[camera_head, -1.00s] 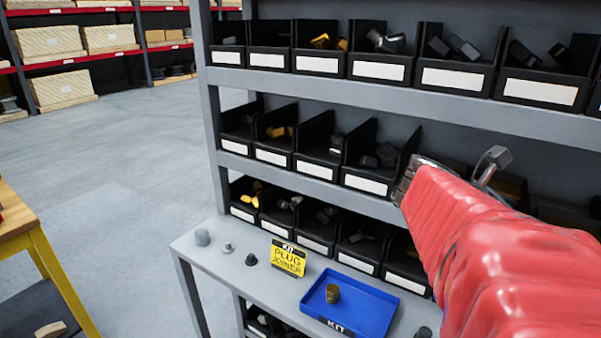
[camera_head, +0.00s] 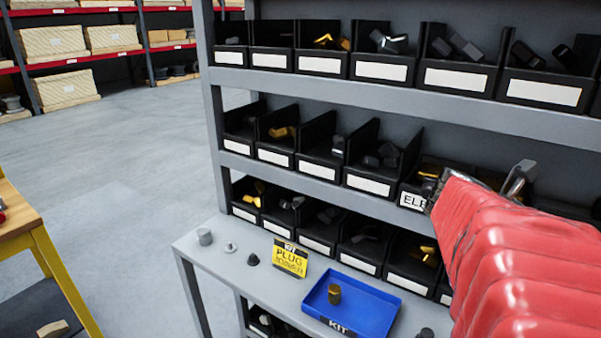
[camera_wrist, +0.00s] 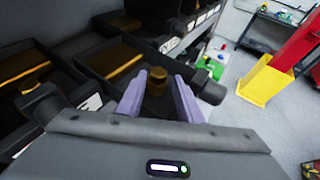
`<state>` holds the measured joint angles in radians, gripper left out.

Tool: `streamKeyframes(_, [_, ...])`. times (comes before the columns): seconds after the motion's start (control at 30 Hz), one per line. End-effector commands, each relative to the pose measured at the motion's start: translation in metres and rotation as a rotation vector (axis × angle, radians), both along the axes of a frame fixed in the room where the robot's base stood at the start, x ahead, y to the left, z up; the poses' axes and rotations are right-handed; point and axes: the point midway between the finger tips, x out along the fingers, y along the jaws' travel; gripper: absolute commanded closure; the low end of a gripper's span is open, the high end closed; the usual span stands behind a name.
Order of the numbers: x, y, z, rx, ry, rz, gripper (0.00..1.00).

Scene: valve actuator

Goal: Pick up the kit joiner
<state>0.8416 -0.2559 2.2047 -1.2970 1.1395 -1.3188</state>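A yellow sign (camera_head: 290,258) reading KIT, PLUG and a blurred second word (JOINER in the earlier view) stands on the grey bench. A blue tray (camera_head: 378,302) labelled KIT holds one brass-coloured piece (camera_head: 334,293). My gripper (camera_wrist: 161,77) shows two purple fingers spread apart in the wrist view. A dark brass hex piece (camera_wrist: 155,86) shows between them, with gaps at its sides; it seems to lie beyond the fingers. In the head view my red arm covers the right side, and the fingers are mostly hidden. I cannot tell which piece is the joiner.
Black bins (camera_head: 372,187) with mixed fittings fill several shelf rows; shelf edges (camera_head: 400,103) run close to my arm. Small grey parts (camera_head: 205,236) stand on the bench. A wooden table (camera_head: 30,225) is at left. Open floor (camera_head: 130,150) lies between.

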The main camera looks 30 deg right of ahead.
Motion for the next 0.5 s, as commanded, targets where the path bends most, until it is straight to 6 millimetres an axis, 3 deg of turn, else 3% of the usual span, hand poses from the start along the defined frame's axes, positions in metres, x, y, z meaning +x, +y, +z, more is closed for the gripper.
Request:
streamKeyframes(0.23, [-0.013, -0.024, -0.011, 0.002, 0.001, -0.002, 0.67])
streamKeyframes(0.5, [-0.015, -0.029, -0.013, 0.000, 0.000, 0.000, 0.67])
